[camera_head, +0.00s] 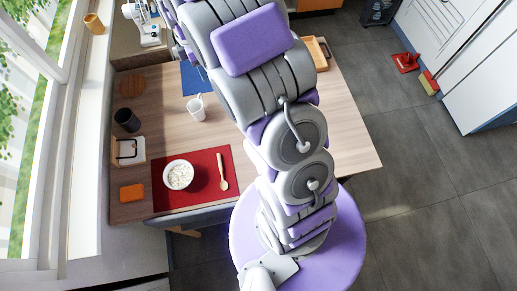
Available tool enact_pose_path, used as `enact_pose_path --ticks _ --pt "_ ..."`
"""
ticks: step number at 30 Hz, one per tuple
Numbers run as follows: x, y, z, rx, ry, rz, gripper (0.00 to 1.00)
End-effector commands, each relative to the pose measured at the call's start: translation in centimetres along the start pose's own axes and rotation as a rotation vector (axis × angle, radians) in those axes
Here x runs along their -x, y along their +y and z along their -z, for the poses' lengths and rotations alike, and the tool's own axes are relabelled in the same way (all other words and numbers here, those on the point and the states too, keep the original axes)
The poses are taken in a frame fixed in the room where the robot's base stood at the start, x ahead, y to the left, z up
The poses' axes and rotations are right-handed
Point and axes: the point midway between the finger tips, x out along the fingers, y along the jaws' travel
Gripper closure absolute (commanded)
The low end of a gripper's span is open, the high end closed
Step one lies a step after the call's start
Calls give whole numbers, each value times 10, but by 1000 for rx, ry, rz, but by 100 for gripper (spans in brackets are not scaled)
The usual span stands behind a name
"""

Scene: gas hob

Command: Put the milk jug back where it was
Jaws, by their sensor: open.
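A small white jug (196,108) with a handle stands on the wooden table (160,90), just below the blue mat (197,82). It looks upright, and nothing is holding it. My arm crosses the middle of the view and covers part of the table. What looks like my gripper (189,48) shows only in part beside the upper arm link, above the blue mat in the picture. It is open and apart from the jug. Its fingertips are too small and covered to make out clearly.
A bowl (178,175) and wooden spoon (222,172) lie on a red mat (192,199). An orange tray (324,53) sits at upper right.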

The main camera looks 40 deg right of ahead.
Motion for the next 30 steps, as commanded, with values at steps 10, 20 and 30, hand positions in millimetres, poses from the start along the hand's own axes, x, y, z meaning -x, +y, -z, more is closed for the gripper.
enact_pose_path --ticks 10,20,30 --pt "55 -100 -10 -415 4 25 57" --pt "80 -201 -18 -795 1 56 57" --pt "81 -304 -26 -1164 -14 92 57"
